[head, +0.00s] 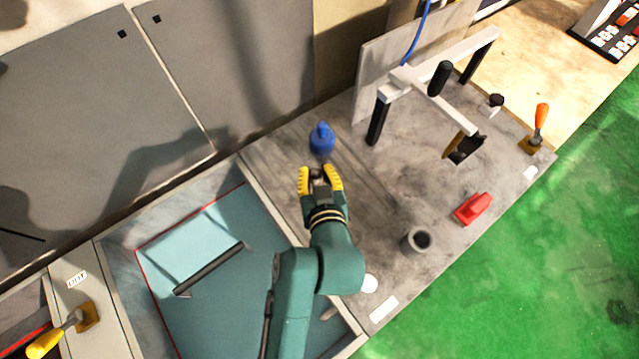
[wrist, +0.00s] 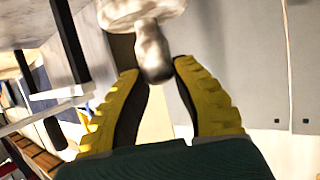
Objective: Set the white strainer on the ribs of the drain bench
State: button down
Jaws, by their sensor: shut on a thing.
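My gripper (head: 319,171) is over the left part of the grey drain bench (head: 285,150), with its yellow fingers shut on a small pale thing. In the wrist view the fingers (wrist: 155,70) close around a grey-white stem or knob that joins a wider white, flared part at the top edge. I take this to be the white strainer (wrist: 140,9); the frame cuts off part of it. In the head view the strainer is mostly hidden by the gripper. The bench's ribs (head: 372,188) show as faint parallel lines right of the gripper. I cannot tell whether the strainer touches them.
A blue bottle (head: 321,140) stands just beyond my fingers. A white frame (head: 435,95) on black posts, a red block (head: 473,208), a grey cup (head: 416,240) and a white disc (head: 370,284) are to the right. A teal basin (head: 235,275) lies left.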

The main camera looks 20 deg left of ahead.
notch_tip(320, 180, down, 9)
jog(key=shift+f+b, duration=0.2)
jog(key=shift+b, duration=0.15)
jog(key=shift+f, duration=0.1)
jog(key=shift+f, duration=0.15)
jog(key=c, duration=1)
grip_release()
